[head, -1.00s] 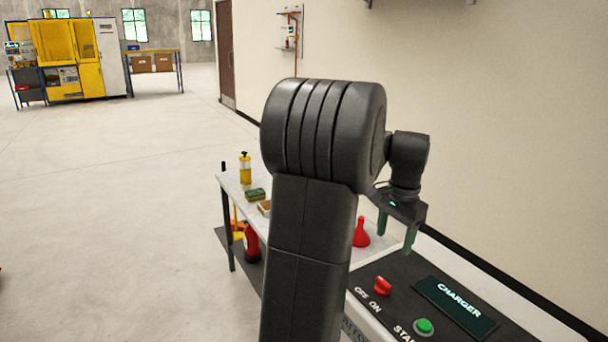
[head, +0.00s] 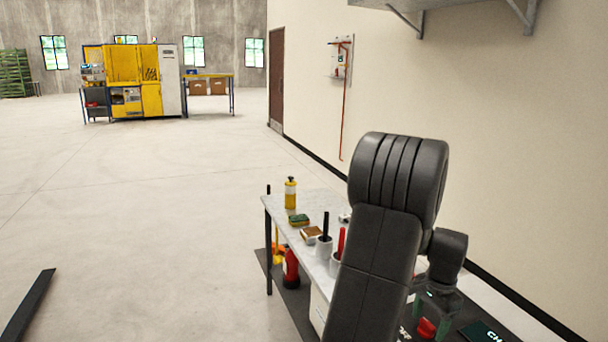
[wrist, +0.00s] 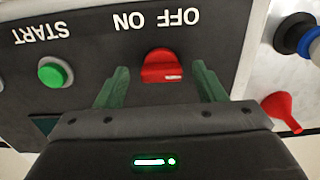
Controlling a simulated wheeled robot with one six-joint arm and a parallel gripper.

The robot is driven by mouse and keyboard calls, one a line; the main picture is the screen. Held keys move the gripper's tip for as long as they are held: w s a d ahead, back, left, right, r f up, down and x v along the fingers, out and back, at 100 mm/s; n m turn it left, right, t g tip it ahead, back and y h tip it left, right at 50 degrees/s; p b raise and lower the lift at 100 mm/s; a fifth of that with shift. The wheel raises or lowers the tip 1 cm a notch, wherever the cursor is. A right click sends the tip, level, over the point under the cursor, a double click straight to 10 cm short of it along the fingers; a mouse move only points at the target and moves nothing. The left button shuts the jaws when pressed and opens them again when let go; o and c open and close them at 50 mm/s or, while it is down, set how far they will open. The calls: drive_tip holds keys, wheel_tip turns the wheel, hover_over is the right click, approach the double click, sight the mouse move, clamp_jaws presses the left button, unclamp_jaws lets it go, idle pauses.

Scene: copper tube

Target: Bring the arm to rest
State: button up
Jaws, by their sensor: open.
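My gripper (wrist: 158,92) shows in the wrist view with its two green fingers apart and nothing between them. It hangs over the charger's dark panel, and the red OFF/ON knob (wrist: 163,66) appears between the fingertips. I cannot tell the exact gap to the knob. The green START button (wrist: 55,73) is to the left of the fingers. In the head view my gripper (head: 434,318) is low at the right, partly hidden by my own arm. The red knob (head: 427,327) shows just beside the fingers there.
A workbench (head: 285,207) holds a yellow bottle (head: 290,193), a sponge (head: 299,220) and dark- and red-handled tools in cups. A red funnel (wrist: 284,110) shows in the wrist view. A wall shelf (head: 460,12) hangs above right.

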drive_tip(key=shift+r, duration=0.2)
wheel_tip(320, 180, up, 13)
wheel_tip(320, 180, down, 14)
drive_tip(key=shift+r, duration=0.1)
drive_tip(key=shift+r+m, duration=0.2)
drive_tip(key=shift+m, duration=1)
drive_tip(key=m, duration=0.5)
drive_tip(key=shift+m, duration=0.3)
wheel_tip(320, 180, up, 13)
drive_tip(key=shift+r, duration=0.15)
